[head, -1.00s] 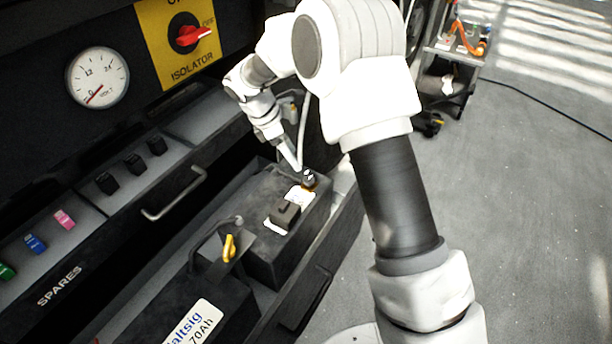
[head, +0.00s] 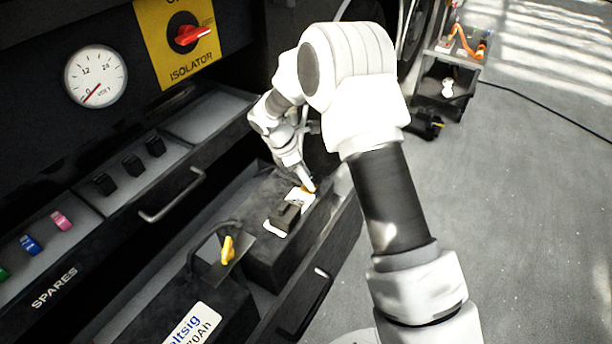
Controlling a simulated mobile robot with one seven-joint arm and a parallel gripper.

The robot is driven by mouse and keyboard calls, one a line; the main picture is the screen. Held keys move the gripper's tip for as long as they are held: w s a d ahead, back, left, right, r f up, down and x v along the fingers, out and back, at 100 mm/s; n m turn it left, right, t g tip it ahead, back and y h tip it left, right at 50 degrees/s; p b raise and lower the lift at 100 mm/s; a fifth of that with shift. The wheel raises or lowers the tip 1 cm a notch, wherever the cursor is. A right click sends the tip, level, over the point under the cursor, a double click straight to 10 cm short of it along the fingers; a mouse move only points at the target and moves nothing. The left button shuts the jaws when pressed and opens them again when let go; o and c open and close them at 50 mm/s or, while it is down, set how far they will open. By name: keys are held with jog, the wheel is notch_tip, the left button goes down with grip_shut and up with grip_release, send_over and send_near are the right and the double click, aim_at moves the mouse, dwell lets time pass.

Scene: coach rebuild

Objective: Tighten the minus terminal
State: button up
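The far black battery (head: 258,230) sits in the open tray, with a white label (head: 297,200) and a black block (head: 285,216) on top. My gripper (head: 307,184) points down at the far right end of this battery, by a small yellow-orange patch. The dark terminal knob seen there earlier is now hidden behind my gripper. I cannot tell whether the fingers touch it or are closed around it. A yellow wing-shaped knob (head: 228,248) with a dark cable stands on the near battery (head: 150,310).
A red isolator switch (head: 188,36) and a volt gauge (head: 95,77) reading near 0 are on the dark panel. A spares drawer (head: 115,205) with coloured fuses and a handle lies left of the batteries.

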grip_shut()
jog(key=m, duration=0.2)
jog(key=m+g+p, duration=0.1)
jog(key=shift+w+m+g, duration=0.2)
jog(key=shift+m+g, duration=0.1)
jog(key=shift+m, duration=0.1)
jog(key=m+g, duration=0.1)
jog(key=m, duration=0.1)
jog(key=m+g, duration=0.1)
jog(key=m, duration=0.2)
jog(key=shift+w+y+p, duration=0.2)
jog(key=shift+y+p, duration=0.1)
jog(key=shift+y, duration=0.1)
jog(key=m+g+y, duration=0.1)
jog(key=m, duration=0.4)
jog(key=shift+d, duration=0.15)
jog(key=shift+w+d+m+g+y, duration=0.15)
jog(key=shift+m+y, duration=0.3)
jog(key=shift+m, duration=0.55)
jog(key=shift+s+a+m+g+y, duration=0.1)
jog(key=shift+m+g+y, duration=0.25)
jog(key=shift+m, duration=0.65)
